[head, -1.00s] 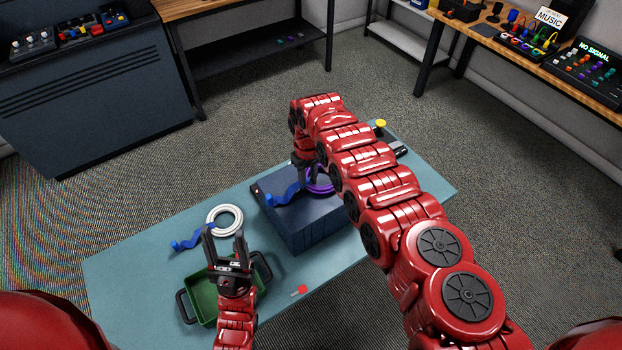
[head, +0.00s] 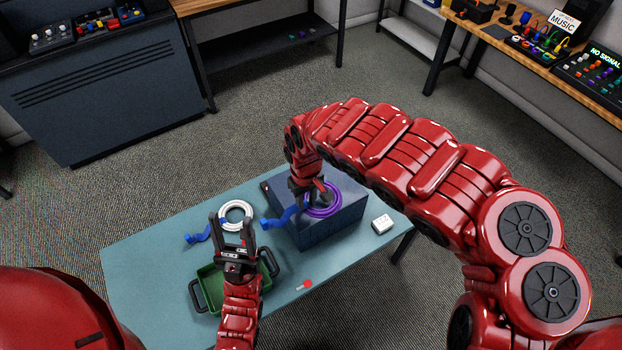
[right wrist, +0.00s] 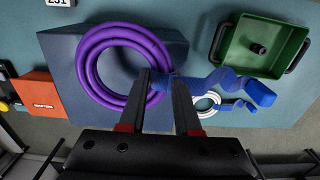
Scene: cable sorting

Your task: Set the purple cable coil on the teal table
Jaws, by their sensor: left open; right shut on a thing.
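The purple cable coil (head: 324,211) with a blue strap (head: 277,219) is at the blue-grey box (head: 330,230) on the teal table (head: 150,262). In the right wrist view the purple coil (right wrist: 84,70) lies over the box top; I cannot tell whether it touches it. My right gripper (head: 312,194) is shut on the coil at its strapped side; in the right wrist view its fingers (right wrist: 165,78) have the blue strap between them. My left gripper (head: 232,217) is open and empty above the green tray (head: 207,283).
A white cable coil (head: 235,204) with a blue strap lies behind the tray. A small white block (head: 382,224) is right of the box, and a red-ended item (head: 307,284) lies near the front edge. The table's left part is clear.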

